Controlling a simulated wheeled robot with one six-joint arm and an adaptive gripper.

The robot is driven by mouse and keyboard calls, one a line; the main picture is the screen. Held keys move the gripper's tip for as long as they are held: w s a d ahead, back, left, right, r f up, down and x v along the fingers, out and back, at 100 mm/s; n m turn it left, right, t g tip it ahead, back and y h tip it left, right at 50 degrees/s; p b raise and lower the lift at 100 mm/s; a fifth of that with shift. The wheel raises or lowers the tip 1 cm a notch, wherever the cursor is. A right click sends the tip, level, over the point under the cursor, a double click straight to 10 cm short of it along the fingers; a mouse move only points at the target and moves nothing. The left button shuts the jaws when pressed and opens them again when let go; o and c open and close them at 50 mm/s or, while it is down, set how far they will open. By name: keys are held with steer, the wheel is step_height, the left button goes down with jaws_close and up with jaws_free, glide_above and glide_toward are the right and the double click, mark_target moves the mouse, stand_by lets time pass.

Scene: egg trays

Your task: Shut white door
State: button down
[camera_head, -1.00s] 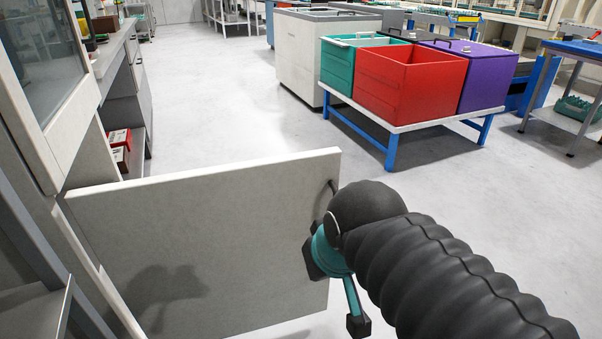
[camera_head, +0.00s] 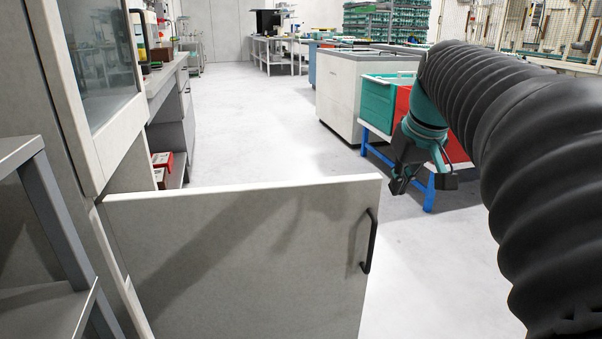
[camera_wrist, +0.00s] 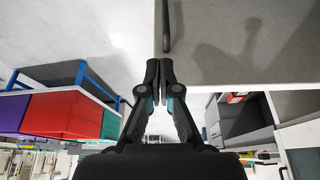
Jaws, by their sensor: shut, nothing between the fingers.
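The white door (camera_head: 240,260) stands wide open, hinged at the left on the cabinet (camera_head: 85,110) and reaching out across the lower part of the head view. Its black bar handle (camera_head: 369,240) is near its free right edge. In the wrist view the door (camera_wrist: 240,40) fills the upper right, with the handle (camera_wrist: 166,25) by its edge. My gripper (camera_head: 398,188) is above and to the right of the door's top corner.
A grey metal shelf (camera_head: 40,180) stands at the left. A blue-legged table (camera_head: 429,195) holding a teal bin (camera_head: 378,100) and a red bin (camera_head: 402,102) is behind my arm. Red boxes (camera_head: 162,160) sit under the bench. The floor beyond the door is clear.

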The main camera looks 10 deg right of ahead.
mark_target(380, 196)
steer(key=shift+w+d+f+b, duration=0.15)
steer(key=shift+w+f+b, duration=0.15)
steer(key=shift+w+f, duration=1.45)
steer(key=shift+w+d+f+b, duration=0.1)
steer(key=shift+w+f+b, duration=0.2)
steer(key=shift+w+f, duration=1.4)
